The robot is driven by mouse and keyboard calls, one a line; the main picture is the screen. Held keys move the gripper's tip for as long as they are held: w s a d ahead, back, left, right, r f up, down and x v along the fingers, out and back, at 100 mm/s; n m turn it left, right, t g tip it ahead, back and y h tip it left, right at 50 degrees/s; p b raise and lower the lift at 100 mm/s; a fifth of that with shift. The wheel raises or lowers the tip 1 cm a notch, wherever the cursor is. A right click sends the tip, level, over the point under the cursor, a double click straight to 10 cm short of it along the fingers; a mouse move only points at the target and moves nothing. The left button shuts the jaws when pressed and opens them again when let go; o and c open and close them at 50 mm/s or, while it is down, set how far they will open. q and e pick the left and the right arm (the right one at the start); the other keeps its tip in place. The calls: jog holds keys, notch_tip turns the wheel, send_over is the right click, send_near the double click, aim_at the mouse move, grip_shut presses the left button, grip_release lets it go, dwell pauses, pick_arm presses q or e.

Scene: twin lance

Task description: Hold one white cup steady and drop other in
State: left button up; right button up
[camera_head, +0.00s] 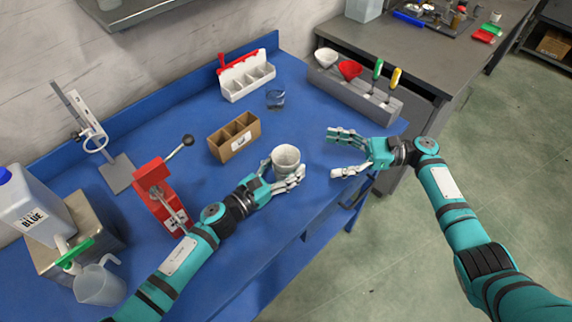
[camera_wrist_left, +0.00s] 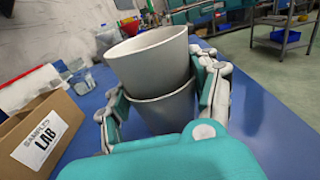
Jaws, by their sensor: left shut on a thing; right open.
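Two white cups show in the left wrist view. The upper cup (camera_wrist_left: 152,62) sits inside the mouth of the lower cup (camera_wrist_left: 168,110), with its upper part standing out above the rim and leaning slightly. In the head view the upper cup (camera_head: 286,155) covers most of the lower one. My left gripper (camera_head: 282,176) is shut around the lower cup, with fingers on both sides. The bottom of the lower cup is hidden by the gripper. My right gripper (camera_head: 336,154) is open and empty, to the right of the cups and apart from them.
A brown divided box (camera_head: 234,137) labelled "samples lab" stands left of the cups on the blue table (camera_head: 330,110). A clear glass (camera_head: 275,99) and a white divided rack (camera_head: 247,80) stand behind. A red press (camera_head: 160,197) stands at left. A grey tool holder (camera_head: 345,92) is at back right.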

pick_arm(q)
jog(key=o, duration=1.2)
jog(key=shift+o, duration=0.2)
jog(key=v, duration=1.2)
